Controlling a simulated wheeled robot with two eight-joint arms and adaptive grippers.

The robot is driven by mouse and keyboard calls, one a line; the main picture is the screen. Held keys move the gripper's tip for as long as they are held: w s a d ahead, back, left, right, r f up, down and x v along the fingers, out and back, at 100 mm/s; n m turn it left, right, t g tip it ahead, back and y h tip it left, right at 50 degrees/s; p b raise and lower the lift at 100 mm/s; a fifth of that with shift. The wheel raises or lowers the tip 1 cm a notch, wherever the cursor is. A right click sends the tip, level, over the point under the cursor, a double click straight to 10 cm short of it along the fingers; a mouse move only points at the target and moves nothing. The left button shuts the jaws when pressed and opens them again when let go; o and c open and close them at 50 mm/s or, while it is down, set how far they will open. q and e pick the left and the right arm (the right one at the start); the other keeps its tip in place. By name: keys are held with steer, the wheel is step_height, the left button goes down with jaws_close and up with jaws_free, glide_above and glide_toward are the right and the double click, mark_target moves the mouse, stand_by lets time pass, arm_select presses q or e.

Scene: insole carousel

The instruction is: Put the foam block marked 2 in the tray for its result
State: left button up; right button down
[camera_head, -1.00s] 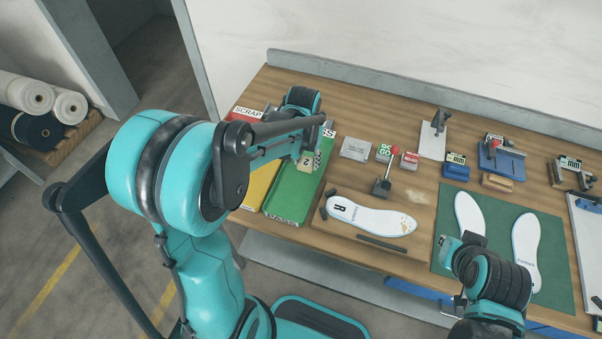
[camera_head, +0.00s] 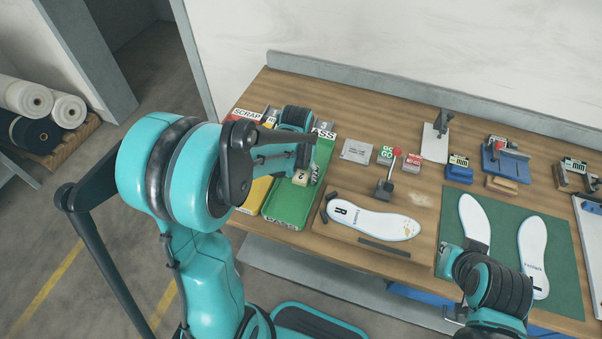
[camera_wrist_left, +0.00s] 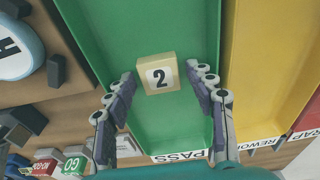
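The foam block marked 2 (camera_head: 300,178) is small and cream-coloured. It also shows in the left wrist view (camera_wrist_left: 157,75), over the floor of the green PASS tray (camera_head: 288,205) and seemingly resting on it. My left gripper (camera_wrist_left: 165,78) is open above that tray, one finger on each side of the block, with a visible gap on both sides. In the head view its fingers (camera_head: 314,170) are partly hidden by my arm. The yellow REWORK tray (camera_wrist_left: 262,65) and red SCRAP tray (camera_wrist_left: 312,112) lie beside the green one. My right gripper (camera_head: 447,260) is above the green mat; its fingers are unclear.
GO and NO-GO blocks (camera_head: 385,154) stand behind. Two insoles lie on the green mat (camera_head: 560,290). Fixtures line the back of the table.

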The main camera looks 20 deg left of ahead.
mark_target(299, 180)
arm_select(q)
steer(key=shift+r, duration=0.25)
step_height(299, 180, up, 11)
steer(key=s+p, duration=0.1)
steer(key=p, duration=0.3)
steer(key=s+d+r+t, duration=0.2)
steer(key=s+t, duration=0.1)
steer(key=s, duration=0.3)
steer(key=s+d+r+t, duration=0.2)
steer(key=s+r, duration=0.1)
steer(key=s, duration=0.4)
steer(key=shift+d+m+t, duration=0.3)
steer(key=shift+d+t, duration=0.05)
steer(key=shift+t, duration=0.05)
steer(key=shift+w, duration=0.1)
steer(key=shift+f+b, duration=0.8)
steer(key=shift+f, duration=0.15)
